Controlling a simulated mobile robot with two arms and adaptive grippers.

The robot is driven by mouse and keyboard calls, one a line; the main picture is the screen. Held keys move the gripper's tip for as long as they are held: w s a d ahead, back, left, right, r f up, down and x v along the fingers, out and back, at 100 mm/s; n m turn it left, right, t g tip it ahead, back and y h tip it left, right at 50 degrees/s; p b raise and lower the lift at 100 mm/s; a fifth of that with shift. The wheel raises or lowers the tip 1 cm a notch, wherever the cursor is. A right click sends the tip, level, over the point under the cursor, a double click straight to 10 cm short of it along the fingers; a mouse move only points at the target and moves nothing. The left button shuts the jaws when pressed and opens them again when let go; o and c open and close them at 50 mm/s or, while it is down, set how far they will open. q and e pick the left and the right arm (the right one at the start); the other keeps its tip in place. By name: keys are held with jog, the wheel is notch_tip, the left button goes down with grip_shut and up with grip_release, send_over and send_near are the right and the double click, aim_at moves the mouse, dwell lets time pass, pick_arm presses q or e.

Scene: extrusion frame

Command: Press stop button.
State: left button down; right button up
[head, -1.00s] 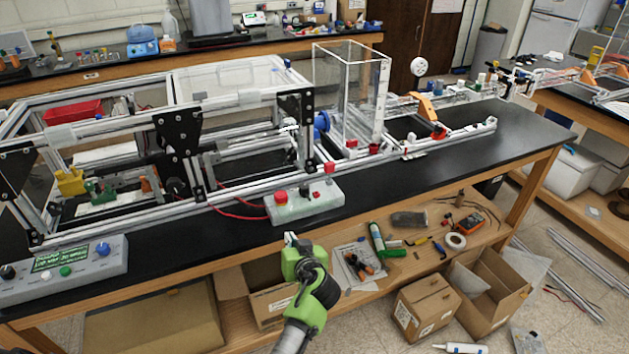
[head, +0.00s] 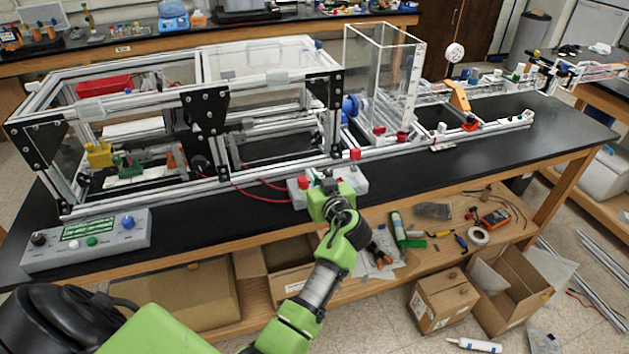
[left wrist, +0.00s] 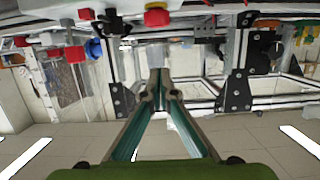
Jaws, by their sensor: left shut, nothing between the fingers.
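I cannot tell whether the gripper touches the box. My right gripper is not in view.
An aluminium extrusion frame (head: 262,82) stands behind the box. A second control panel (head: 120,238) with a green display and several knobs lies left. A clear tall container (head: 385,75) stands behind right. Red cables run beside the box. The bench right of it is fairly clear.

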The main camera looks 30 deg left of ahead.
pick_arm(q)
jog(key=b, duration=0.1)
send_over(304, 182)
jog(key=d, duration=0.1)
jog(key=shift+s+f, duration=0.2)
jog(key=shift+f, duration=0.6)
notch_tip(304, 182, down, 3)
jog(key=shift+w+a+r+b, duration=0.15)
jog(key=shift+b, duration=0.45)
jog(key=shift+f, duration=0.6)
